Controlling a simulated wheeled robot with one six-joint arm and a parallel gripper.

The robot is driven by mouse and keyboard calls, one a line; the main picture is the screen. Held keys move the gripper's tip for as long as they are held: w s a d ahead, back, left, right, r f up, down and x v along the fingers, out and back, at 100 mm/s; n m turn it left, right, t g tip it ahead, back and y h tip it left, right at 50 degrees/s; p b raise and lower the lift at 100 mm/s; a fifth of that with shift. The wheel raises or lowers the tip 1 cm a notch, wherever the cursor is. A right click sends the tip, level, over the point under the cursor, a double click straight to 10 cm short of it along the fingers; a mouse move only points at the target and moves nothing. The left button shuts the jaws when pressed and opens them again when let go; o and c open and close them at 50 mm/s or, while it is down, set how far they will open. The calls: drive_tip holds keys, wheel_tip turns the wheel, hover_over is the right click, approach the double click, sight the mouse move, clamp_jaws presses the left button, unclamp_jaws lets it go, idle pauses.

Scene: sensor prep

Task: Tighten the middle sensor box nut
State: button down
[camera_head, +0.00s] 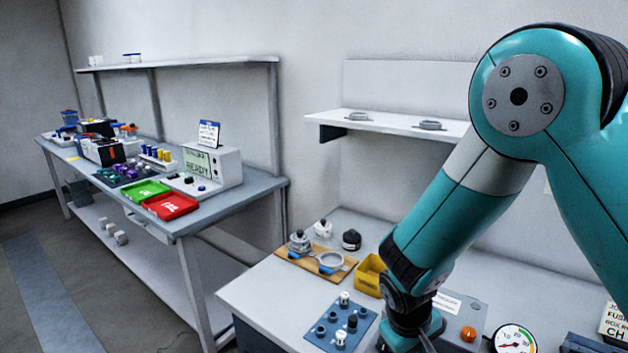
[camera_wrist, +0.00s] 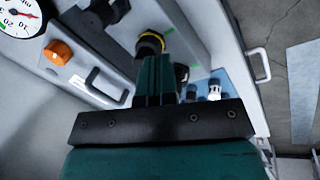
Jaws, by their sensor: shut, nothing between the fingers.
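My gripper (camera_wrist: 157,60) is shut and empty in the wrist view, its two teal fingers side by side. A round dark part with a yellow ring (camera_wrist: 151,40) shows just beyond the fingertips. I cannot tell whether they touch it, or whether it is a nut. In the head view the orange knob (camera_head: 468,334) shows right of my wrist, and my fingertips are hidden. I cannot pick out the middle nut for certain.
A blue plate with several pegs (camera_head: 340,322) lies left of my wrist. A yellow bin (camera_head: 370,275) and a wooden board with round metal parts (camera_head: 318,262) stand behind it. A pressure gauge (camera_head: 514,341) is at the right. Another bench (camera_head: 235,193) stands far left.

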wheel_tip(320, 180, down, 4)
drive_tip(key=shift+f+b, duration=0.15)
drive_tip(key=shift+b, duration=1)
drive_tip(key=shift+w+d, duration=0.1)
drive_tip(key=shift+w, duration=0.05)
drive_tip(key=shift+w+p, duration=0.25)
drive_tip(key=shift+p, duration=0.15)
drive_tip(key=shift+w+a, duration=0.35)
drive_tip(key=shift+w+a+p, duration=0.1)
drive_tip(key=shift+w+p, duration=0.25)
drive_tip(key=shift+p, duration=0.1)
drive_tip(key=shift+w, duration=0.15)
drive_tip(key=shift+a, duration=0.1)
